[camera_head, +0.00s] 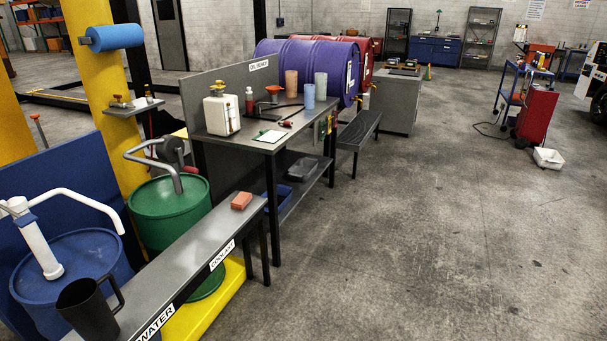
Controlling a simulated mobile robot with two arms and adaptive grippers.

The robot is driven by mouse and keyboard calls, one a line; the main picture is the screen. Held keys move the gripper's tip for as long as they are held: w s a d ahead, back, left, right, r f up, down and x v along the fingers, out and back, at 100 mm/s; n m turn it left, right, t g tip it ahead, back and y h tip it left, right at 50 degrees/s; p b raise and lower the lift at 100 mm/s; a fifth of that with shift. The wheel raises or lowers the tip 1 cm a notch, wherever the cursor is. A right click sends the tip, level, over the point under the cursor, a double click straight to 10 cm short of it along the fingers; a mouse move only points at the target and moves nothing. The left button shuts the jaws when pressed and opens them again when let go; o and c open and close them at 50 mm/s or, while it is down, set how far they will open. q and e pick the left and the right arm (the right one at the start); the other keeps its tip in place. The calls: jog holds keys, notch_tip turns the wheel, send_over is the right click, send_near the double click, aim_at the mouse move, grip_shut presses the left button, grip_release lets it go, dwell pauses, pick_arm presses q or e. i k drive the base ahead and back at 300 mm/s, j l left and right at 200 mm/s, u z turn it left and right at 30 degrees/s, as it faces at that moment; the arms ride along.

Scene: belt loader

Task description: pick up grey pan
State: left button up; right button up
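A grey, shallow pan-like thing (301,168) lies on the lower shelf of the bench marked "OIL BENCH" (268,139). It is small and dim here, so I cannot tell for sure that it is the grey pan. The bench top is above it, and a bench leg stands in front of the shelf to its left. Neither of my grippers is in view.
A low shelf marked "COOLANT" and "WATER" (190,264) carries a black jug (88,309) and a red block (241,201). Green (168,212) and blue (70,265) drums stand behind it. A white tray (548,158) lies at right. The floor (420,240) is clear.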

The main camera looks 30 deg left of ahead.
aim_at(302, 169)
jog(key=i+u, duration=0.35)
jog(key=i, duration=1.55)
jog(key=i+u, duration=0.1)
jog(key=i, duration=1.7)
